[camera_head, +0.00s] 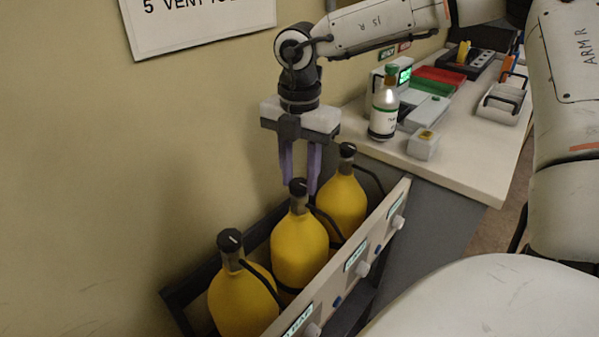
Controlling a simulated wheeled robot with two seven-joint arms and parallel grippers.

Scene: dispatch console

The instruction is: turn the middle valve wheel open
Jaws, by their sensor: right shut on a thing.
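Three yellow gas cylinders stand in a dark rack, each with a dark valve wheel on its neck. The middle valve wheel (298,187) tops the middle cylinder (298,250). My right gripper (300,186) points down over it, its two purple fingers shut on the wheel from either side. The near valve wheel (229,240) and the far valve wheel (347,150) are free. How far the middle wheel is turned cannot be told. My left gripper is not in view.
A panel with knobs (362,269) fronts the rack. A bench (470,175) at the right holds a labelled bottle (384,108), a small white box (423,145), red and green trays and other gear. The wall (90,190) is close behind the cylinders; a sign (200,22) hangs there.

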